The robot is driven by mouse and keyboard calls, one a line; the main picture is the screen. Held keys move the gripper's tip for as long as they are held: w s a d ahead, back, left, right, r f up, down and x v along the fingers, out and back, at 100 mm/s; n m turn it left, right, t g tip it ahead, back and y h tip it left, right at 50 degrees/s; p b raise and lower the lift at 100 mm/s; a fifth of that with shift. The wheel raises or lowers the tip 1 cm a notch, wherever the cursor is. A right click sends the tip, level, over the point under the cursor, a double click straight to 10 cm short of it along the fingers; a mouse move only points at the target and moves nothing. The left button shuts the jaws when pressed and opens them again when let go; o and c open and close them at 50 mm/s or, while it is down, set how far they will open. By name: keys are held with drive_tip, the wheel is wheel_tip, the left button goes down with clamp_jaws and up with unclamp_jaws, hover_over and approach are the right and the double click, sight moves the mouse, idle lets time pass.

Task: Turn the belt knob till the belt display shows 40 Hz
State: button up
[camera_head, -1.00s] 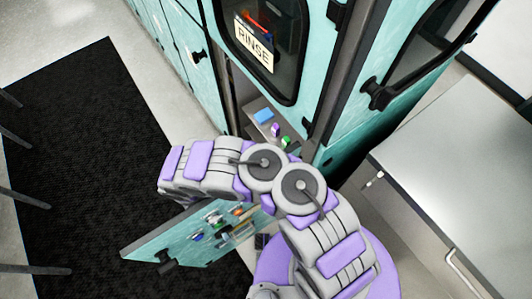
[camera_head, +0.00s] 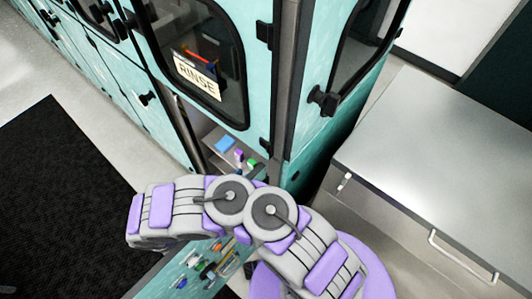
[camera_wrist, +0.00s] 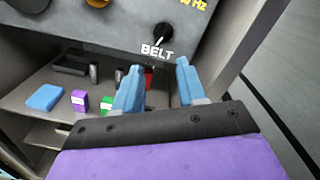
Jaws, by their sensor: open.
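The belt knob (camera_wrist: 160,37) is a round black knob with a white pointer line. It is on a dark grey panel near the top of the wrist view, above the white word BELT. Part of an amber display (camera_wrist: 194,4) ending in "Hz" shows above and right of the knob; its number is cut off by the frame edge. My gripper (camera_wrist: 158,66) is open, its two blue fingers apart and pointing up toward the panel. The fingertips lie just below the knob in the picture, with nothing visibly held. The head view does not clearly show the fingers.
A shelf under the panel holds a blue box (camera_wrist: 45,98), a purple box (camera_wrist: 80,100) and a green one (camera_wrist: 107,103). Another orange knob (camera_wrist: 97,3) is at the panel's top. In the head view, teal cabinets with a RINSE sign (camera_head: 197,76) stand beside a grey bench (camera_head: 430,150).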

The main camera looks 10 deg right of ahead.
drive_tip(key=w+d+m+b, duration=0.3)
drive_tip(key=w+d+m, duration=0.5)
drive_tip(key=d, duration=0.4)
drive_tip(key=shift+w+d+m, duration=0.2)
drive_tip(key=shift+d+m, duration=0.1)
drive_tip(key=shift+m, duration=0.6)
drive_tip(key=shift+r, duration=0.1)
drive_tip(key=shift+c, duration=0.2)
clamp_jaws()
